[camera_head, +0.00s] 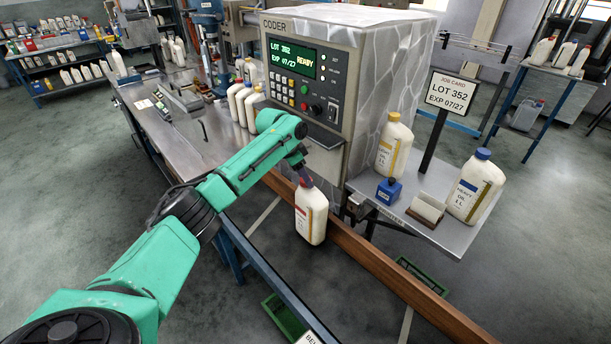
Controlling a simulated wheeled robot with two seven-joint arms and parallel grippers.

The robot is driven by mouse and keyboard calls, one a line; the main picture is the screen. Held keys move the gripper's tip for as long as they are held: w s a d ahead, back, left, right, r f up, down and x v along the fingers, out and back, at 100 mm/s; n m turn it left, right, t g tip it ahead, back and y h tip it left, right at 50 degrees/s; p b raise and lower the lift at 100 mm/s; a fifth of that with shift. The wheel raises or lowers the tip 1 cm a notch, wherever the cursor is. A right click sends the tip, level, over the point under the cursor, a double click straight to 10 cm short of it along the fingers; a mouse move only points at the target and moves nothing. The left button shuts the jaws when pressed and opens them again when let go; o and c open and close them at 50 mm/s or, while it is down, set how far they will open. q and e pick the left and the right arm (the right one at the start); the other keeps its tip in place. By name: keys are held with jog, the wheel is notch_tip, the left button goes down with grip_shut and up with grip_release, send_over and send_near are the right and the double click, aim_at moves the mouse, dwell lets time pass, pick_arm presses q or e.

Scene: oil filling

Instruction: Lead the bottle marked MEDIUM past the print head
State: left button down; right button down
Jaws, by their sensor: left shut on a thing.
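My left gripper (302,177) is shut on the neck of a white bottle (311,216) with a red label. The bottle hangs nearly upright at the brown rail, in front of the coder (345,90). The print on its label is too small to read surely. The coder's green screen (291,60) shows LOT 352, EXP 07/27 and READY. A dark part (360,208) beside the rail, right of the held bottle, may be the print head; I cannot tell for sure. My right gripper is not in view.
The brown rail (400,277) runs toward the lower right. On the right shelf (420,226) stand a yellow-capped bottle (394,148), a blue-capped bottle (474,188), a small blue item (389,191) and the job card (450,93). Several white bottles (240,103) stand left of the coder.

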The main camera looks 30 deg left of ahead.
pick_arm(q)
jog(key=shift+s+a+r+p, duration=0.3)
jog(key=shift+s+r+p, duration=0.55)
jog(key=shift+p, duration=0.75)
jog(key=shift+s+a+r+p, duration=0.3)
jog(key=shift+s+r+p, duration=0.3)
jog(key=shift+r+p, duration=0.7)
jog(key=s+r, duration=0.1)
jog(key=s+a, duration=0.1)
jog(key=s, duration=0.1)
jog(key=shift+s+a+r, duration=0.1)
jog(key=shift+a+r, duration=0.05)
jog(key=shift+r, duration=0.25)
